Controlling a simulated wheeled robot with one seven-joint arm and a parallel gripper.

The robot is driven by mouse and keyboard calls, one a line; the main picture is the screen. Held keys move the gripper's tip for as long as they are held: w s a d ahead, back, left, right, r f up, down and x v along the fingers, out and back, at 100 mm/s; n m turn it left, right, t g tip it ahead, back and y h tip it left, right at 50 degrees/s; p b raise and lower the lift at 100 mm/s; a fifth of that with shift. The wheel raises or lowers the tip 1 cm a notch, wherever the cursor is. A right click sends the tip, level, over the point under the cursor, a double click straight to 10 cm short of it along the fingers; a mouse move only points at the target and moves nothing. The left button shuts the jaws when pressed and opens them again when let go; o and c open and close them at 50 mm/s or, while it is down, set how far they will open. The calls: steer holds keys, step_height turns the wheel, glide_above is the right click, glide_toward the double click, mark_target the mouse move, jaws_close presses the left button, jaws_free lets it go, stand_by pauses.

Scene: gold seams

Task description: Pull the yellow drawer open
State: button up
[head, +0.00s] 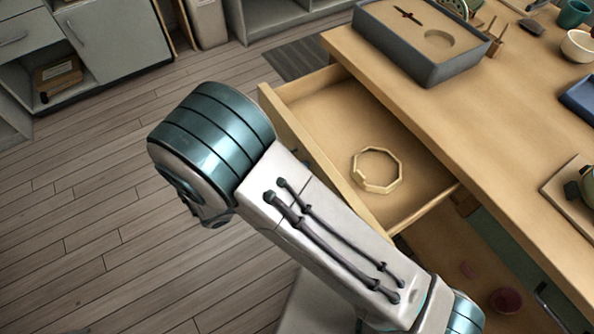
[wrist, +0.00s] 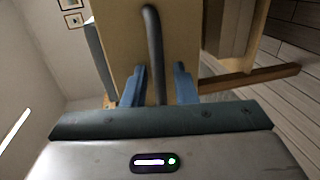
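The yellow drawer (head: 330,130) stands pulled out from the wooden table in the head view, its inside visible. Its pale wood front (wrist: 120,35) fills the upper middle of the wrist view. A dark bar handle (wrist: 153,45) runs along that front. My gripper (wrist: 160,78) has its two blue fingers on either side of the handle, with a gap showing on each side, so it is open around the bar. In the head view my arm hides the gripper and the handle.
An octagonal pale ring (head: 377,170) lies in the drawer. A grey tray (head: 438,70) stands on the table (head: 500,120) above the drawer. A dark red bowl (head: 505,300) is below the table. The plank floor (head: 90,210) at left is clear.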

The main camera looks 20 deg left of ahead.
steer(key=v, duration=1.3)
steer(key=shift+s+a, duration=0.25)
steer(key=shift+a, duration=0.05)
steer(key=shift+r, duration=0.1)
steer(key=w+d+r+m+g+p, duration=0.3)
steer(key=w+d+r+g, duration=0.35)
steer(key=d, duration=0.25)
steer(key=w+d+r+m+g+p, duration=0.2)
steer(key=w+d+r+g, duration=0.4)
steer(key=d, duration=0.3)
steer(key=s+d+r+m+t+y+p, duration=0.1)
steer(key=d+r+m+y+p, duration=0.2)
steer(key=d+r, duration=0.5)
steer(key=s+d+r+m+t+y+p, duration=0.1)
steer(key=d+r+m+y+p, duration=0.2)
steer(key=d, duration=0.9)
step_height(320, 180, up, 5)
steer(key=y+p, duration=0.1)
steer(key=y, duration=0.2)
steer(key=shift+s+d, duration=0.3)
steer(key=shift+d, duration=0.05)
steer(key=shift+s+f+t, duration=0.1)
steer(key=shift+f+t, duration=0.05)
steer(key=shift+t, duration=0.1)
